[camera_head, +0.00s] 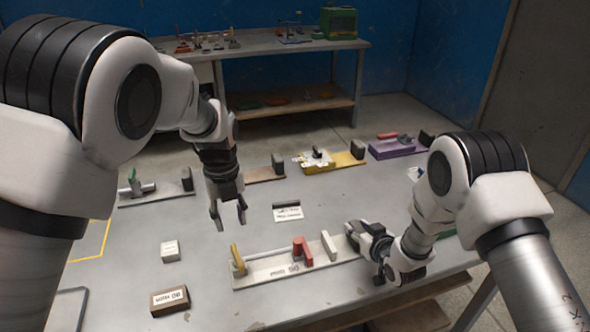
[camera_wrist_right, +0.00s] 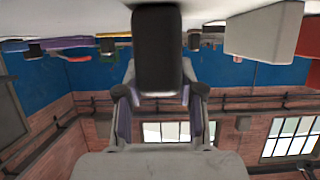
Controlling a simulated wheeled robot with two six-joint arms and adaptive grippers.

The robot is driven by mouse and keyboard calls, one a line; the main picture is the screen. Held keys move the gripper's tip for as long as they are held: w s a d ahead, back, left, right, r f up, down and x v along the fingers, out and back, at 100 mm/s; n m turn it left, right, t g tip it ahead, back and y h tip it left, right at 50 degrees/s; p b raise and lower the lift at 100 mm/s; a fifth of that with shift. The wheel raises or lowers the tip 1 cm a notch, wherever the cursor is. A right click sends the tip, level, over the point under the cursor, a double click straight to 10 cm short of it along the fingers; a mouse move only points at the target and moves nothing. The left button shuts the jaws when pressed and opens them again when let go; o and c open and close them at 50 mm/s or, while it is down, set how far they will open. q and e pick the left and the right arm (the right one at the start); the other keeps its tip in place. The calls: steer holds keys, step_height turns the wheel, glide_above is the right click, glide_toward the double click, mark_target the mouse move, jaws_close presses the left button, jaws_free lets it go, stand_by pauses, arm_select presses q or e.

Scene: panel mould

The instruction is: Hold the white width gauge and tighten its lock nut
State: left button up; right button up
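The white width gauge (camera_head: 262,277) lies along the near middle of the table. It has a yellow post at its left end, a red upright piece (camera_head: 302,252) and a white upright plate (camera_head: 329,246). I cannot make out its lock nut. My right gripper (camera_head: 356,236) is at the gauge's right end. In the right wrist view its fingers (camera_wrist_right: 158,85) lie against both sides of a black end block (camera_wrist_right: 157,45) and look shut on it. The white plate (camera_wrist_right: 263,28) also shows there. My left gripper (camera_head: 231,218) is open and empty above the table, behind the gauge's left part.
A brown block (camera_head: 170,301), a small pale block (camera_head: 170,251) and a label card (camera_head: 288,213) lie nearby. Other gauges stand along the far edge, among them a yellow one (camera_head: 335,162) and a purple one (camera_head: 397,148). A bench (camera_head: 270,47) stands behind.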

steer(key=shift+o, duration=1.4)
